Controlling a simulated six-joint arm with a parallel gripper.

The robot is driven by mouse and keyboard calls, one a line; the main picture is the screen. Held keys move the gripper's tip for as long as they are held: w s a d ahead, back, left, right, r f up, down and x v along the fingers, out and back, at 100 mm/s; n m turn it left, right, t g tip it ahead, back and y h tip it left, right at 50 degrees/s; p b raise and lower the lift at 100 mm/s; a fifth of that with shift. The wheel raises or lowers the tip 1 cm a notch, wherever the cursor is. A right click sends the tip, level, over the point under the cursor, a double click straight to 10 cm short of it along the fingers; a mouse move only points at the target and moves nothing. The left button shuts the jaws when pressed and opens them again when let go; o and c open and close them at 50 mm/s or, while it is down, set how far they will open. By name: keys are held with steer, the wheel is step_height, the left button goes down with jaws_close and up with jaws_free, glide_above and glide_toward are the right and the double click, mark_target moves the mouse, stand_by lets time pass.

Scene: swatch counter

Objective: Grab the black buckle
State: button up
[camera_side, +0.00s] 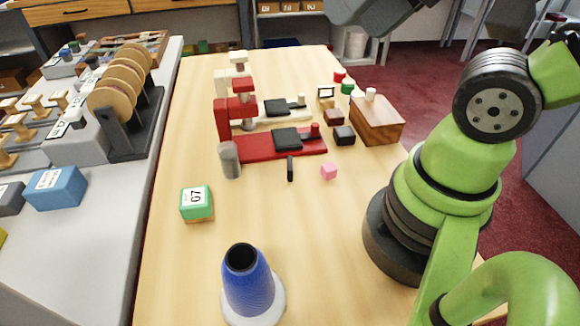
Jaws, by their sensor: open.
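A small dark rectangular frame with a pale opening (319,93), which looks like the black buckle, stands on the far part of the wooden table. It is beside a red and a green spool and behind the dark brown cube. A slim upright black piece (290,168) stands nearer, in front of the red press base; its shape is seen too narrowly to tell what it is. My gripper's jaws are not in view; only dark parts show at the top edge, above and away from the table's objects.
Two small presses, one red (238,115) and one cream, stand mid-table. A wooden block (377,120) is at right.

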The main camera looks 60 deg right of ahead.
steer(key=n+g+h, duration=0.3)
steer(key=n+g, duration=0.5)
steer(key=n, duration=0.3)
glide_above(290, 163)
steer(key=f, duration=2.5)
steer(key=shift+w+a, duration=0.2)
steer(key=shift+s+d+f, duration=0.1)
steer(key=shift+d+f, duration=0.05)
steer(key=shift+f, duration=1.35)
steer(key=shift+s+d+f, duration=0.1)
steer(key=shift+f, duration=1.35)
steer(key=c, duration=0.7)
